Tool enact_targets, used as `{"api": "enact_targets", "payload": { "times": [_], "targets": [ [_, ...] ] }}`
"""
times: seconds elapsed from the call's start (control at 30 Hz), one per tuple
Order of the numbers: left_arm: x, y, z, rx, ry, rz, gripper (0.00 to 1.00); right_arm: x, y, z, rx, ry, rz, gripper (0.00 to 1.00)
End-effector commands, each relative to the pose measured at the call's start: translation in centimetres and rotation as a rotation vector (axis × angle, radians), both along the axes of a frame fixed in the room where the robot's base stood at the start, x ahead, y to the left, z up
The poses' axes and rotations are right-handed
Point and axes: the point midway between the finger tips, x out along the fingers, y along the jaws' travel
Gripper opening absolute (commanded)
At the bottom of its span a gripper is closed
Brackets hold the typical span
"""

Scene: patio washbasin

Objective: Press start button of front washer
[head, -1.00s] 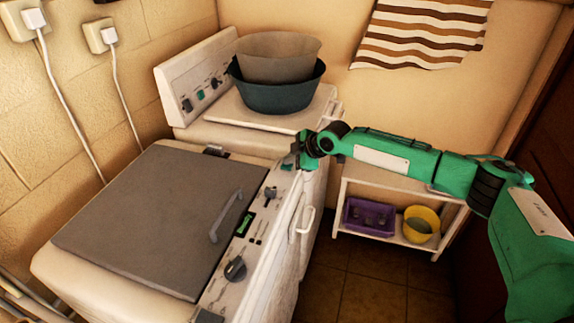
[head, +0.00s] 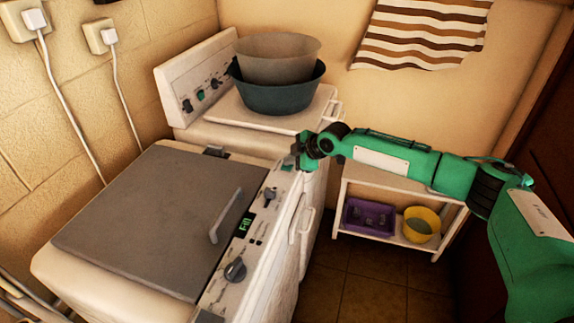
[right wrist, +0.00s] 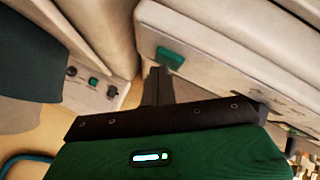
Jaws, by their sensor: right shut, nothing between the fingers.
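The front washer (head: 120,275) has a grey lid (head: 150,215) that is down. Its control panel (head: 215,290) runs along the right edge, with knobs and a lit display (head: 245,222) that reads "Fill". My right gripper (head: 297,154) is at the panel's far end and is shut and empty. In the right wrist view a green button (right wrist: 170,57) shows on the washer, right by the fingertips of my right gripper (right wrist: 158,75); I cannot tell whether they touch. In the head view the gripper largely hides that spot. My left gripper is out of view.
A second washer (head: 190,133) stands behind, with a grey basin (head: 278,55) stacked in a dark basin (head: 280,95) on its lid. A white shelf (head: 350,180) with a purple basket (head: 368,216) and yellow bucket (head: 421,225) stands to the right. Floor in between is clear.

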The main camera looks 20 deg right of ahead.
Motion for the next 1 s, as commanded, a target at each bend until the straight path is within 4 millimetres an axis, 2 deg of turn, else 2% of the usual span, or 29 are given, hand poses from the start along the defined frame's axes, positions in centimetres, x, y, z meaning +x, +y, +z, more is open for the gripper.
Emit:
{"api": "enact_targets", "payload": {
  "times": [0.23,0.67,1.0],
  "targets": [
    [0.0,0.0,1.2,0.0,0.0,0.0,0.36,0.0,0.0,1.5,0.001,0.0,0.001,0.0],
    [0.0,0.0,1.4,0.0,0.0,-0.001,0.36,0.0,0.0,1.8,0.0,0.0,0.0,0.0],
    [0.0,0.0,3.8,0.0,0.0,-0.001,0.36,0.0,0.0,5.0,0.001,-0.001,0.0,0.0]
  ]
}}
